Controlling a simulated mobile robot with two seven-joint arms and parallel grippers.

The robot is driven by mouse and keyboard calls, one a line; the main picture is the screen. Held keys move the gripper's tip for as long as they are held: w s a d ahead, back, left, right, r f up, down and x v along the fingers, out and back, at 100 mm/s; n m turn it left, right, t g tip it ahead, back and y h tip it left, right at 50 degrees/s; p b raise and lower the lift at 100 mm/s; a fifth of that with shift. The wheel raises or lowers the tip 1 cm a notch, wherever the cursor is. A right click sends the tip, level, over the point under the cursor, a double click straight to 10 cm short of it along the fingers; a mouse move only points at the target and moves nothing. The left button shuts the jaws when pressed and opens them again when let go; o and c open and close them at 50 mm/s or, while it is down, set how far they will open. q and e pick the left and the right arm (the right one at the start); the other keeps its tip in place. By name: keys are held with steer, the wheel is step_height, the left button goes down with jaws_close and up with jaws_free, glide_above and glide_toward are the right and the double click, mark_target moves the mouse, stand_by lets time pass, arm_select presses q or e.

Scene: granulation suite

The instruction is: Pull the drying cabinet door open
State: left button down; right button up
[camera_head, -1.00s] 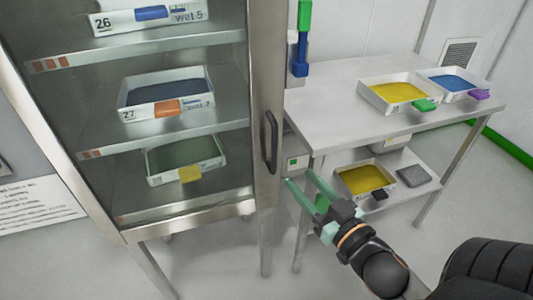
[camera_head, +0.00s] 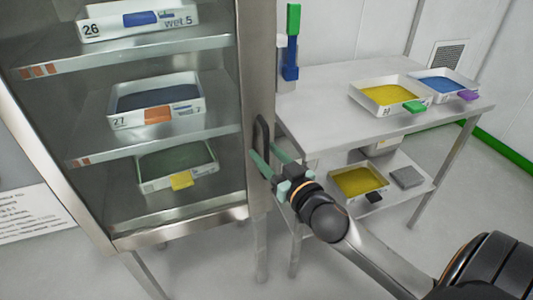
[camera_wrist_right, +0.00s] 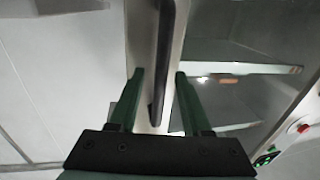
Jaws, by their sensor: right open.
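The drying cabinet door (camera_head: 256,60) is shut, with a steel frame and a clear pane. Its dark vertical handle (camera_head: 261,133) is on the right side of the frame. My right gripper (camera_head: 264,157) is open at the lower part of the handle. In the right wrist view, the handle (camera_wrist_right: 165,60) runs down between the two green fingers (camera_wrist_right: 156,78), with gaps on both sides. I cannot tell how deep the handle sits between them. My left gripper is not in view.
Trays, including tray 27 (camera_head: 155,99), stand on the cabinet shelves behind the pane. A steel table (camera_head: 320,100) stands close on the right with a yellow-filled tray (camera_head: 388,95) on top and another (camera_head: 358,180) on its lower shelf. Floor in front is clear.

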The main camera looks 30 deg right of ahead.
steer(key=shift+w, duration=0.1)
jaws_close()
stand_by(0.4)
stand_by(1.1)
